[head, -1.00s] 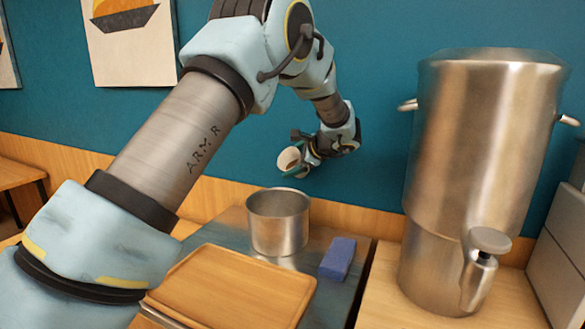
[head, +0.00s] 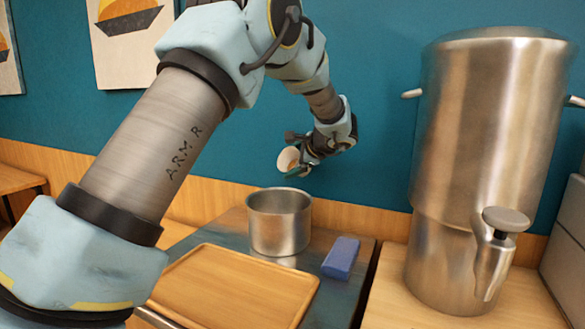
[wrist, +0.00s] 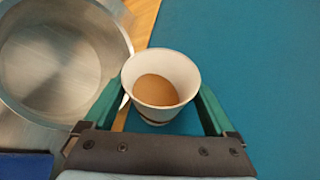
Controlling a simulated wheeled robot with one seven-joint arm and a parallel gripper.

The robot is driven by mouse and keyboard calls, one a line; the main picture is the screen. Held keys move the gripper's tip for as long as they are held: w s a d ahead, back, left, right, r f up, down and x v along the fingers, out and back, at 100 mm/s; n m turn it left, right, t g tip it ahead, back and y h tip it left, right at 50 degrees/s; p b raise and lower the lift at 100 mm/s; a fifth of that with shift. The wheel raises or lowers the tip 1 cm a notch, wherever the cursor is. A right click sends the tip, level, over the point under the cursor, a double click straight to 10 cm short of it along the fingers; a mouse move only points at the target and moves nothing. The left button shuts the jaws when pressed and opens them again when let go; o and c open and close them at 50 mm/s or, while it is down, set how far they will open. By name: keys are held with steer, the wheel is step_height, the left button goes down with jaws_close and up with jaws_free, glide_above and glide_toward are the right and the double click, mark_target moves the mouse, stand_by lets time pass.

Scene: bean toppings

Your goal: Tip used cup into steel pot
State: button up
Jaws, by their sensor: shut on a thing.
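A white cup (head: 288,158) with brown liquid inside is in my gripper (head: 296,167), whose green fingers are shut on its two sides. The cup is tilted, held in the air above and a little right of the steel pot (head: 279,232). In the wrist view the cup (wrist: 178,62) shows its open mouth and the brown liquid in it. The steel pot (wrist: 112,28) is beside it at the upper left, wide open, with a bare metal bottom. The pot stands upright on the dark counter.
A wooden tray (head: 232,300) lies in front of the pot. A blue sponge (head: 341,258) lies to its right. A large steel dispenser with a tap (head: 487,140) stands at the right. A teal wall (head: 370,120) rises behind the counter.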

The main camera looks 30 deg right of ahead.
steer(key=shift+s+a+f+n+t+h+b, duration=0.15)
steer(key=shift+a+f+n+t+h+b, duration=0.35)
steer(key=shift+b, duration=3.35)
steer(key=b, duration=0.5)
steer(key=a+f+n+h+b, duration=0.1)
steer(key=b, duration=0.4)
steer(key=f+n+h+b, duration=0.1)
steer(key=b, duration=0.4)
steer(key=shift+s+a+f+t, duration=0.2)
steer(key=shift+s+a+t, duration=0.1)
steer(key=shift+t, duration=0.1)
steer(key=a+n+h+b, duration=0.1)
steer(key=n+b, duration=0.1)
steer(key=b, duration=0.7)
steer(key=shift+f+t+h+b, duration=0.1)
steer(key=shift+t+h+b, duration=0.2)
steer(key=shift+t, duration=0.1)
steer(key=shift+s+a+b, duration=0.1)
steer(key=shift+b, duration=0.45)
steer(key=shift+r, duration=0.25)
